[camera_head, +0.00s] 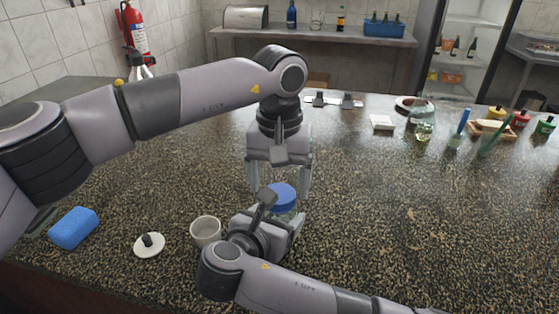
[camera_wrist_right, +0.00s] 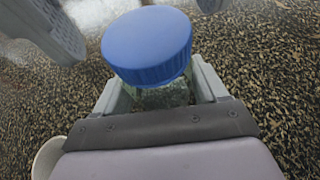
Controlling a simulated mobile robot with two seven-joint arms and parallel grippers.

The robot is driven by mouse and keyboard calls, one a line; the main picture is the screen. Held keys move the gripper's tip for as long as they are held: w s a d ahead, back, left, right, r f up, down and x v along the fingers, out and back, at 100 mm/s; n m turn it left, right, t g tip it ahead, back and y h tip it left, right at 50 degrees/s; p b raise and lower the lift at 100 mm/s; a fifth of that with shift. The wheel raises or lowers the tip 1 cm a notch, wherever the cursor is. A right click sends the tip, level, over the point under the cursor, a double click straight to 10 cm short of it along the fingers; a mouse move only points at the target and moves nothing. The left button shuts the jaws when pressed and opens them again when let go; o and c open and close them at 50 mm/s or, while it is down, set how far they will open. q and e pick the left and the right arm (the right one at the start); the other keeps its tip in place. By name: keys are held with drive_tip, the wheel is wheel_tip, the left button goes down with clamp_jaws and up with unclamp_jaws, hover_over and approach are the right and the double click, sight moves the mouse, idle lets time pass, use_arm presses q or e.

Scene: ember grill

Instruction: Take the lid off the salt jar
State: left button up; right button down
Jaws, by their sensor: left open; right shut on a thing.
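The salt jar is a small clear jar (camera_wrist_right: 165,95) with a ribbed blue lid (camera_head: 283,196). The lid is on the jar and also fills the upper middle of the right wrist view (camera_wrist_right: 147,45). My right gripper (camera_head: 287,217) is shut on the jar's body, below the lid, with one finger on each side. My left gripper (camera_head: 279,190) is open and points down over the lid, its fingers apart on either side of it in the head view. Part of a left finger shows at the upper left of the right wrist view. My right gripper hides most of the jar in the head view.
A white cup (camera_head: 206,232) stands just left of my right gripper. A white disc with a black knob (camera_head: 149,245) and a blue sponge (camera_head: 73,228) lie farther left. Glasses and a tray (camera_head: 493,128) stand at the back right.

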use_arm(q)
drive_tip(key=shift+f, duration=0.8)
